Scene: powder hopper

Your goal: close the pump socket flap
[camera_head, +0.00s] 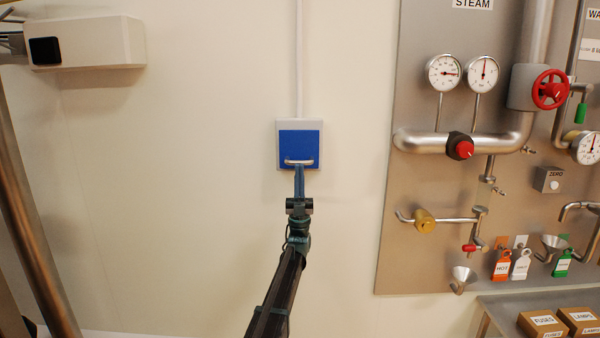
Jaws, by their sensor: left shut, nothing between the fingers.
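The pump socket on the wall has a pale grey frame (279,156) and a blue flap (300,140). The flap lies over the front of the socket and looks flat against it; a small gap cannot be ruled out. A pale handle (299,162) runs along the flap's lower edge. My left gripper (299,170) is shut and empty, its tip at or just below the handle. I cannot tell whether it touches. My right gripper is not in view.
A conduit (299,60) runs up from the socket. A steel panel (390,250) with gauges, pipes and valves stands to the right. A white box (95,42) is on the wall at upper left. The wall around the socket is clear.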

